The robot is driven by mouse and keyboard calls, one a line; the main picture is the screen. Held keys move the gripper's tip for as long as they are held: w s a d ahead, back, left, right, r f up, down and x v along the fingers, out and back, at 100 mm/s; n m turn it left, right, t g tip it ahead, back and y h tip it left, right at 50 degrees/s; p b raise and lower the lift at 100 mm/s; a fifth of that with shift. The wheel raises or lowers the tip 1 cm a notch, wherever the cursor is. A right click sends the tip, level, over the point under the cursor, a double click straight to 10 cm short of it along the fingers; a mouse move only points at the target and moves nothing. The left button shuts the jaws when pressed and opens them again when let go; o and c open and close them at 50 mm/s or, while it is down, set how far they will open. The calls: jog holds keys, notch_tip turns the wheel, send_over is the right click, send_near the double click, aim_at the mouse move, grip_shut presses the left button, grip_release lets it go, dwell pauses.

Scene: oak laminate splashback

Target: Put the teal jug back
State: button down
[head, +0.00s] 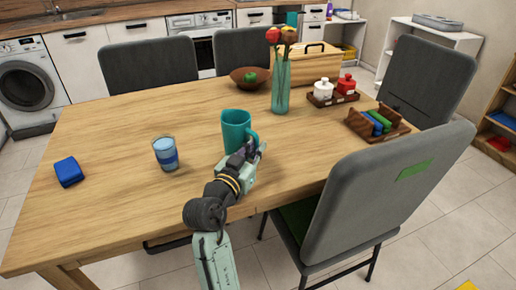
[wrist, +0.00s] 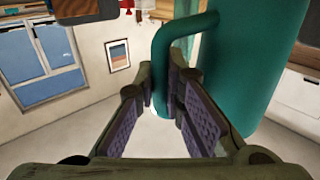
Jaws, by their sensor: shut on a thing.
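The teal jug (head: 234,132) is upright at the middle of the wooden table, its handle facing right. My gripper (head: 248,150) reaches it from the front and is shut on its handle. In the wrist view the jug body (wrist: 250,70) fills the right side, and the handle (wrist: 162,65) comes down between the two fingers of my gripper (wrist: 165,100). The jug's base is partly hidden by my gripper, so I cannot tell whether it touches the tabletop.
A blue-banded glass (head: 165,154) stands left of the jug, and a blue block (head: 69,172) lies farther left. A flower vase (head: 281,85), bowl (head: 241,78), bread box (head: 303,65), condiment tray (head: 333,98) and wooden rack (head: 376,124) stand behind and right. A grey chair (head: 375,195) is close on the right.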

jog(key=c, duration=1.7)
grip_release()
jog(key=shift+r, duration=0.1)
jog(key=shift+s+a, duration=0.25)
jog(key=shift+s, duration=0.05)
jog(key=b+v, duration=0.3)
jog(key=v, duration=0.8)
jog(key=shift+s, duration=0.2)
